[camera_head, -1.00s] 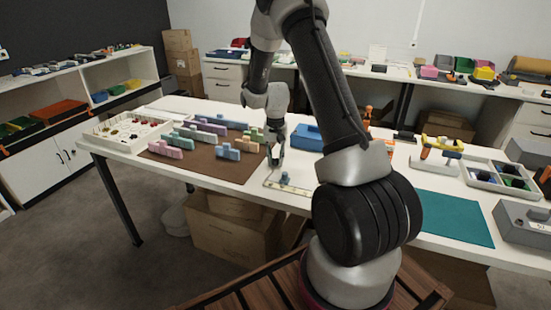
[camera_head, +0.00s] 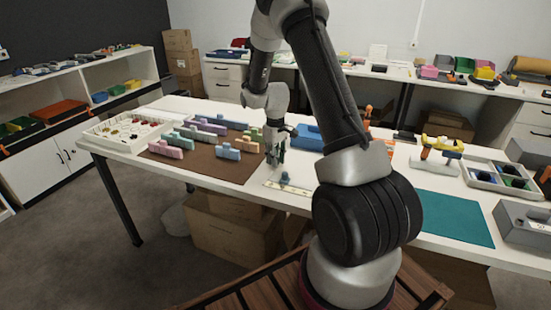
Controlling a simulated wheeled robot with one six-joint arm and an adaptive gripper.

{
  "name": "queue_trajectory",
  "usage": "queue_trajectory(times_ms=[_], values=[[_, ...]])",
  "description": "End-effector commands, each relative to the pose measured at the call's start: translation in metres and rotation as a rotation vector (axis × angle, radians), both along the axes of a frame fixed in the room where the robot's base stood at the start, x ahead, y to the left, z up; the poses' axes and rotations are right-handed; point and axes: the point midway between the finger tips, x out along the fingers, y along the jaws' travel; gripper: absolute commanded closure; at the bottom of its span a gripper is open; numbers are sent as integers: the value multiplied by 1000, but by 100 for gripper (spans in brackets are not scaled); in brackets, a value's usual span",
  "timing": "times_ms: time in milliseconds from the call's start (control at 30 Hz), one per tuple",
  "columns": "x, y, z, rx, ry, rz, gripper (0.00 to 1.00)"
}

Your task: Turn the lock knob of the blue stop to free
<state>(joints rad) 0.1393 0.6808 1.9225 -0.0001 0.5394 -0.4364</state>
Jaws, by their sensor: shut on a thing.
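A small blue-grey stop (camera_head: 284,179) sits on a pale strip-like rail (camera_head: 303,191) near the table's front edge. Its lock knob is too small to make out, and so is its setting. My gripper (camera_head: 275,163) points down just behind and left of the stop, close above the table in the picture. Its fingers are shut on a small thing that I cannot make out. I cannot tell whether they touch the stop.
Pastel blocks stand on a brown mat (camera_head: 210,168) to the left, by a white tray (camera_head: 96,138). A blue box (camera_head: 308,138) lies behind my gripper. A teal mat (camera_head: 450,218) at the right is bare. My arm hides the table's middle.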

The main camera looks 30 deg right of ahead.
Motion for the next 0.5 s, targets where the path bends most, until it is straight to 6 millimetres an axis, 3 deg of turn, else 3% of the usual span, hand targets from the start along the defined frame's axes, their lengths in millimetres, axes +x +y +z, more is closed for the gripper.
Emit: queue_trajectory(times_ms=[500], values=[[3,0,1,-2,-7,119,100]])
